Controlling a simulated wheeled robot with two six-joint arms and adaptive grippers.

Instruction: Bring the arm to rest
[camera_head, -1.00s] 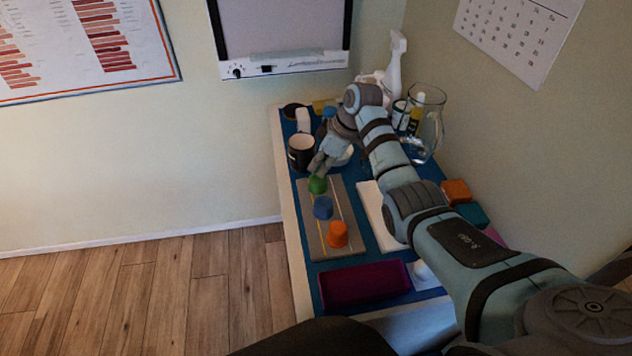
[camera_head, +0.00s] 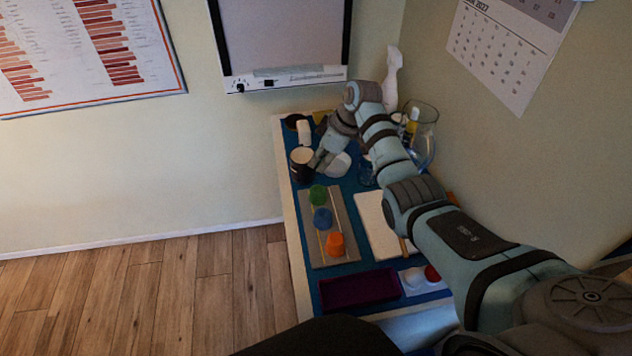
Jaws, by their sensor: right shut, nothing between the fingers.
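My right arm reaches in from the lower right over the table. Its gripper (camera_head: 318,169) is shut and empty, pointing down at the left side of the table, just beside the dark mug (camera_head: 301,164) and above the far end of the grey board. I cannot tell whether it touches the mug. The grey board (camera_head: 345,220) carries a green piece (camera_head: 318,194), a blue piece (camera_head: 322,219) and an orange piece (camera_head: 335,244) in a row. My left gripper is not in view.
A glass jug (camera_head: 425,130) and a white spray bottle (camera_head: 392,80) stand at the back right. A purple tray (camera_head: 360,289) lies at the front, with a white holder and red item (camera_head: 432,274) beside it. A white pad (camera_head: 372,215) lies under my arm. Walls close off the back and right.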

